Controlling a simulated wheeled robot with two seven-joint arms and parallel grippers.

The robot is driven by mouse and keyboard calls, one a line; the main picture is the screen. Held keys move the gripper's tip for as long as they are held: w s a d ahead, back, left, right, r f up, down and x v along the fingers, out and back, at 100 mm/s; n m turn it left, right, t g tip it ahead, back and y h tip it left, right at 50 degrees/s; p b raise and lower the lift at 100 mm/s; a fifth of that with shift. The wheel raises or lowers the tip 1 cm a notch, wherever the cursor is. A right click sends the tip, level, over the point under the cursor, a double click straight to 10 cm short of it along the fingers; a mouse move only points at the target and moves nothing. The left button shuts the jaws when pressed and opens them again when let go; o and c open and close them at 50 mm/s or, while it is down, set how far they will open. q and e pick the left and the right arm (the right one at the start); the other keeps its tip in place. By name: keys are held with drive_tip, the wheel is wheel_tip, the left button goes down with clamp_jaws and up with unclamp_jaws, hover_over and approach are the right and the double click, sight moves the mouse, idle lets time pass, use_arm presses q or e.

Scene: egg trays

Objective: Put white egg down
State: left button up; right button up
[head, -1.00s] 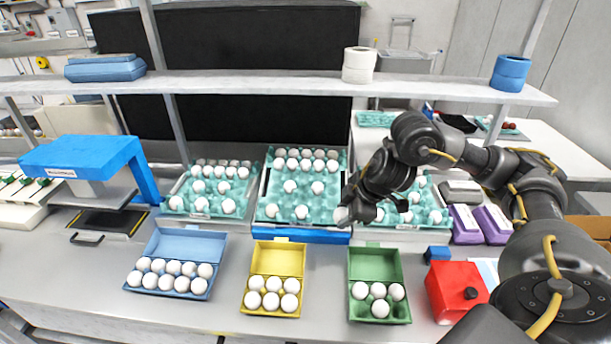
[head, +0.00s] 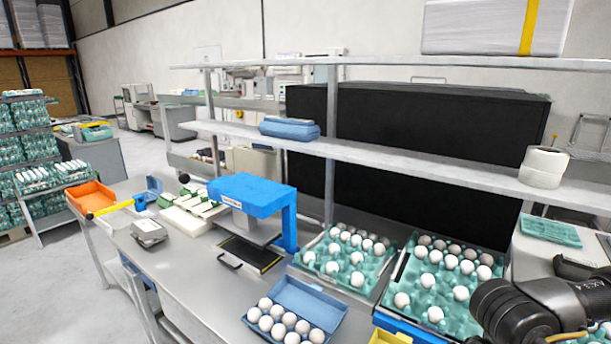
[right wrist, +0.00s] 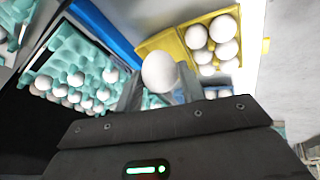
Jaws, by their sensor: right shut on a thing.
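In the right wrist view my right gripper (right wrist: 160,84) is shut on a white egg (right wrist: 159,70), held between its two fingers. The yellow egg box (right wrist: 162,43) lies beyond the egg to the upper right, with several white eggs in one half. A teal egg tray (right wrist: 62,48) with white eggs lies to the left. In the head view only my dark right arm shows at the lower right, and the held egg cannot be made out. A blue egg box (head: 307,291) with several white eggs stands open at the bottom. My left gripper is not in view.
Teal trays with eggs (head: 327,243) stand behind the boxes on the bench. A blue-topped machine (head: 250,193) stands left of them. A shelf (head: 385,160) spans above the bench. The bench's left front part (head: 185,270) is clear.

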drive_tip(key=s+a+f+b, duration=0.2)
drive_tip(key=a, duration=0.5)
use_arm(q)
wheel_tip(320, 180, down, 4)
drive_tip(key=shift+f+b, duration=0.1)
drive_tip(key=shift+b, duration=0.85)
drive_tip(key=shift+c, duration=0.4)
use_arm(e)
drive_tip(key=w+r+n, duration=0.1)
drive_tip(key=w+r+n+y, duration=0.1)
drive_tip(key=r, duration=0.1)
drive_tip(key=shift+r+n, duration=0.1)
drive_tip(key=shift+n, duration=0.3)
drive_tip(key=shift+w, duration=0.1)
